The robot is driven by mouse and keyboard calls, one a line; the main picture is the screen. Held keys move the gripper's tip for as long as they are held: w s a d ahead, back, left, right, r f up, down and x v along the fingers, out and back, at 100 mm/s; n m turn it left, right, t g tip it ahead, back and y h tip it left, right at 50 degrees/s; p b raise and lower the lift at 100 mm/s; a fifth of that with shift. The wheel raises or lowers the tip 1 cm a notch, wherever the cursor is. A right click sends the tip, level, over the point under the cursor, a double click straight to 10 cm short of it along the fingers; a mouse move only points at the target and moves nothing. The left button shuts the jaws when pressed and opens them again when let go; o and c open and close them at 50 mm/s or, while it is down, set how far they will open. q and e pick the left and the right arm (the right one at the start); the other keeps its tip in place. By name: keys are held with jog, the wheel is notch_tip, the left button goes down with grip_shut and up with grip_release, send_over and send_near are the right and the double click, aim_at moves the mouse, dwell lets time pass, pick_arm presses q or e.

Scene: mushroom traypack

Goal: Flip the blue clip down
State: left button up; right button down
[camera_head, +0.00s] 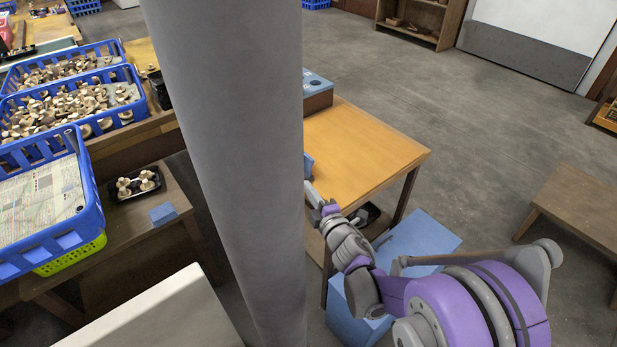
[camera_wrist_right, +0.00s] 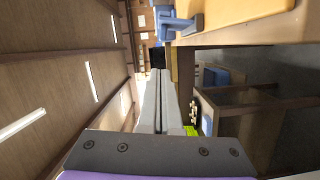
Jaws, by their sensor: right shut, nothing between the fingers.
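A blue piece (camera_head: 308,165), which looks like the clip, stands at the left edge of the orange-topped table (camera_head: 365,150), partly hidden behind my grey column. In the right wrist view a blue part (camera_wrist_right: 178,22) stands at the edge of the orange top, with a darker flat part beside it. My right gripper (camera_head: 311,190) is just off the table's near left edge, close to the blue piece; its tips are partly hidden by the column. In the right wrist view its fingers (camera_wrist_right: 157,75) are together and empty, apart from the blue part. My left gripper is not in view.
Blue crates of mushrooms (camera_head: 75,72) stand at the left. A blue crate (camera_head: 92,215) sits on a green one near a black tray of mushrooms (camera_head: 137,184). A blue box (camera_head: 425,240) lies below the orange table. A wooden bench (camera_head: 580,195) stands at the right.

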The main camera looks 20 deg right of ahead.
aim_at(307, 166)
jog(key=w, duration=0.3)
jog(key=w+d, duration=0.1)
jog(key=w, duration=0.2)
jog(key=w+d+f, duration=0.1)
jog(key=w, duration=0.3)
jog(key=shift+w+b, duration=0.1)
jog(key=shift+b, duration=0.3)
jog(key=shift+w+d+f, duration=0.1)
jog(key=shift+w+d, duration=0.05)
jog(key=shift+d, duration=0.2)
